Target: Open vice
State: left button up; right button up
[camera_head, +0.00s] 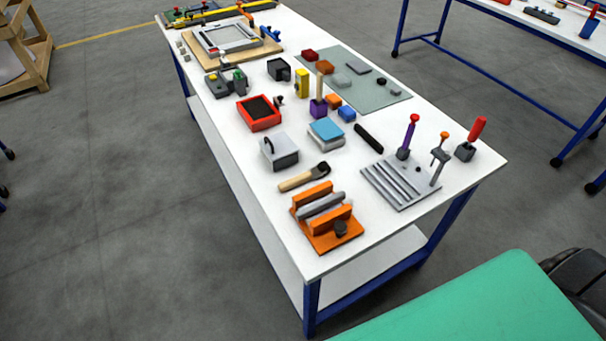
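An orange vice (347,244) stands near the front corner of the white table. It has two upright orange jaws and a flat orange base. A grey bar-like piece (321,205) lies between the jaws. I cannot tell whether the jaws touch it. A dark round knob (341,228) sits at the vice's near side. Neither of my grippers shows in this view.
The white table (392,237) has blue legs. Behind the vice lie a wooden-handled tool (303,177) and a grey box (280,152). A green surface (480,305) fills the bottom right.

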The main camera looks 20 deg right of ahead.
aim_at(340, 226)
jog(key=z, duration=1)
